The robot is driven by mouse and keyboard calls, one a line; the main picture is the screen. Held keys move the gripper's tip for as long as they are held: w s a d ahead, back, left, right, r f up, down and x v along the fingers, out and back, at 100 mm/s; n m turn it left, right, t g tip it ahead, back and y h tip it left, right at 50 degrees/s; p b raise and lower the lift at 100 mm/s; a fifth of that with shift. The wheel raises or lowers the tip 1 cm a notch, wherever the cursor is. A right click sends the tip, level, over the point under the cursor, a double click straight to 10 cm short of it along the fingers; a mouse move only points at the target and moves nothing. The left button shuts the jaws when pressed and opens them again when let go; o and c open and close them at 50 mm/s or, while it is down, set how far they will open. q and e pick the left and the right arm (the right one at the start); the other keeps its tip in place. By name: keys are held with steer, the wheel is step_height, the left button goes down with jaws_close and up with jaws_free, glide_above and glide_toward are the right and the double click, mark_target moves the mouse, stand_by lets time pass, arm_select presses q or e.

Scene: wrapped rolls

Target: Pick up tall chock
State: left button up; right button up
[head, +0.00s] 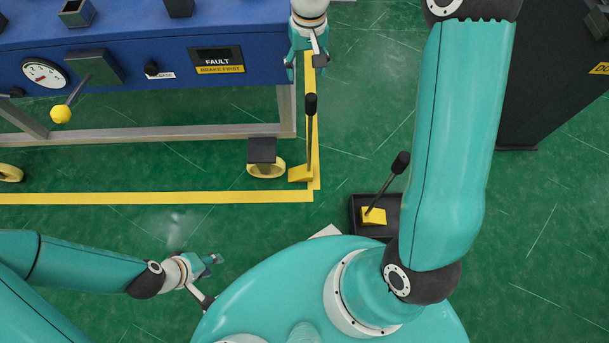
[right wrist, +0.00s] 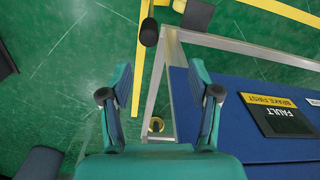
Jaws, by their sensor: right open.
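A yellow chock (head: 301,173) with a tall black upright handle (head: 311,105) stands on the floor by the corner of the blue cart, beside a caster. Its black knob also shows in the right wrist view (right wrist: 149,32), beyond my fingertips. A second yellow chock (head: 374,215) with a shorter-looking, tilted handle sits in a black tray. My right gripper (head: 307,62) is open and empty at the cart's corner, apart from the handle; it also shows in the right wrist view (right wrist: 160,85). My left gripper (head: 212,262) is low at the left, away from both chocks; its opening is unclear.
The blue cart (head: 130,50) with gauge, levers and a fault panel (head: 217,60) fills the upper left. Its metal frame (head: 150,137) and caster (head: 266,168) stand near the chock. The black tray (head: 357,228) is by my base. A dark cabinet (head: 545,75) stands right. Green floor between is clear.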

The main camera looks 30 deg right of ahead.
mark_target(312, 96)
steer(key=f+b, duration=0.1)
steer(key=f, duration=0.2)
steer(key=d+f+b, duration=0.1)
steer(key=f+b, duration=0.1)
steer(key=f, duration=0.2)
steer(key=f+b, duration=0.1)
steer(key=f, duration=0.2)
steer(key=shift+s+d+f+b, duration=0.2)
steer(key=shift+d+f+b, duration=0.05)
steer(key=shift+f+b, duration=0.1)
step_height(312, 96, down, 5)
steer(key=b, duration=0.2)
steer(key=shift+f+b, duration=0.15)
steer(key=shift+b, duration=0.25)
arm_select(q)
step_height(312, 96, down, 8)
steer(key=shift+f, duration=0.2)
steer(key=shift+s, duration=0.1)
arm_select(e)
steer(key=shift+c, duration=0.3)
jaws_close()
steer(key=shift+w, duration=0.1)
